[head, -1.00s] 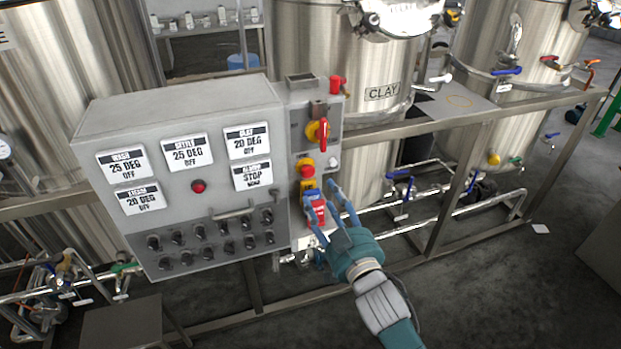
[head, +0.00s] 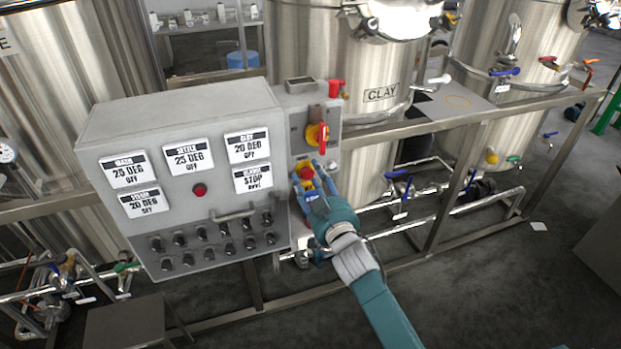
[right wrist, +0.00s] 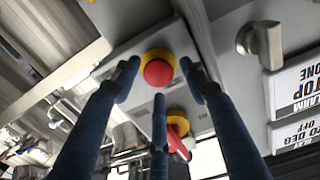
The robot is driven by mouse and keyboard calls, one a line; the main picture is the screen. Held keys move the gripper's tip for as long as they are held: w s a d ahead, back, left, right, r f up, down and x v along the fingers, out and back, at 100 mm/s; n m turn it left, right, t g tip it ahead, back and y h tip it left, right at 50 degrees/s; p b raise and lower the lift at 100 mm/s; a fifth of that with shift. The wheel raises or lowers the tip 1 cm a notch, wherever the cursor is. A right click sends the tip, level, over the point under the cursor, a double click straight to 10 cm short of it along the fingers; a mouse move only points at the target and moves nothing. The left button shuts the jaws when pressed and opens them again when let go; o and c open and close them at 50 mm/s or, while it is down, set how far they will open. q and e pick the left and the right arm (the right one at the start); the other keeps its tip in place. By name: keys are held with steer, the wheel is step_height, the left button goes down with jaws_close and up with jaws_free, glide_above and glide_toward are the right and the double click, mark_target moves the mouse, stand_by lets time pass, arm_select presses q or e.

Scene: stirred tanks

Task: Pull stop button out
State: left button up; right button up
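The stop button (head: 306,173) is a round red mushroom head on a yellow collar, on the narrow right part of the grey control panel (head: 190,120). In the right wrist view the red button (right wrist: 158,72) faces the camera, near the middle. My right gripper (head: 314,180) is at the button with its blue fingers spread. In the right wrist view the gripper (right wrist: 158,80) has fingers left and right of the button and one below, with gaps showing. Contact cannot be told. My left gripper is not in view.
A red rotary switch (head: 322,137) on a yellow plate is just above the button. Label plates, a red lamp (head: 199,190), a handle and several black knobs cover the wider panel. Steel tanks and a pipe frame (head: 480,120) stand behind and right.

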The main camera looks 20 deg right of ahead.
jaws_close()
steer(key=shift+s+p, duration=0.35)
steer(key=shift+s, duration=0.1)
steer(key=shift+o, duration=1.8)
jaws_free()
steer(key=shift+r, duration=0.1)
steer(key=shift+s, duration=0.15)
steer(key=s, duration=1.2)
steer(key=shift+d, duration=0.25)
